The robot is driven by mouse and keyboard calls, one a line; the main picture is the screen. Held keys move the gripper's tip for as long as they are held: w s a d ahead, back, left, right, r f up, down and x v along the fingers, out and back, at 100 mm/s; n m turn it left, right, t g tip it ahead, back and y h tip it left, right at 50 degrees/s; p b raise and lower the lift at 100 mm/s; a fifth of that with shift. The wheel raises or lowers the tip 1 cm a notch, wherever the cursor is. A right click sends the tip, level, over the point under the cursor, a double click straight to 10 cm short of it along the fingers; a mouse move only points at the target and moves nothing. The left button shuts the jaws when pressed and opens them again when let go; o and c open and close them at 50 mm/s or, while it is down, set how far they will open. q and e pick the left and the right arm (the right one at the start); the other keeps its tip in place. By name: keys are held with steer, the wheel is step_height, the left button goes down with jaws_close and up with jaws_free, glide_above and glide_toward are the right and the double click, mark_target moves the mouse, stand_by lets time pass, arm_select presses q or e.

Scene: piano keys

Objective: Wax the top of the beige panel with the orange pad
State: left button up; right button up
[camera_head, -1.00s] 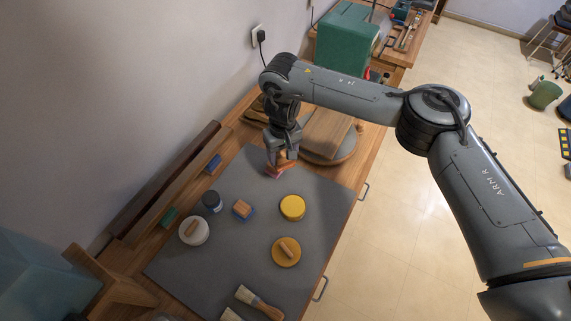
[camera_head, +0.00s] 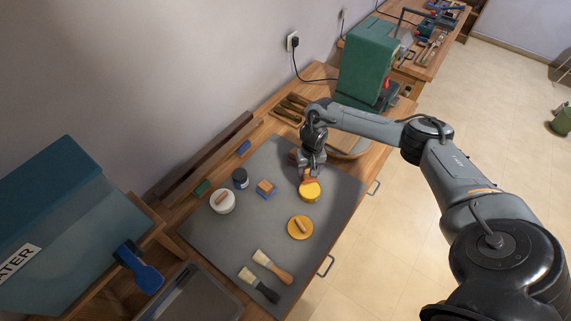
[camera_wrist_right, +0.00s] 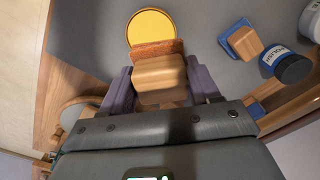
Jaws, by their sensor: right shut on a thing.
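My right gripper (camera_head: 309,174) is shut on the wooden grip of the orange pad (camera_head: 309,181). The right wrist view shows the grip between the fingers (camera_wrist_right: 158,88) and the orange pad (camera_wrist_right: 158,49) beyond it. The pad is at the near edge of the round yellow tin (camera_head: 310,192), which also shows in the wrist view (camera_wrist_right: 151,27). I cannot tell whether they touch. The beige panel (camera_head: 343,144) lies on a round turntable behind the gripper, partly hidden by my arm. My left gripper is not in view.
A green machine (camera_head: 366,62) stands behind. A teal box (camera_head: 75,225) is at left.

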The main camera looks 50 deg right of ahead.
mark_target(312, 181)
steer(key=shift+s+d+f, duration=0.25)
steer(key=shift+s, duration=0.3)
steer(key=shift+s+a+f, duration=0.1)
steer(key=shift+s+f, duration=0.3)
step_height(312, 181, down, 5)
steer(key=b, duration=0.6)
steer(key=shift+r+b, duration=0.1)
steer(key=shift+b, duration=0.2)
steer(key=shift+f+b, duration=0.55)
steer(key=shift+b, duration=0.3)
steer(key=shift+f, duration=0.4)
stand_by(0.9)
steer(key=shift+f+p, duration=0.15)
steer(key=shift+p, duration=0.3)
stand_by(0.5)
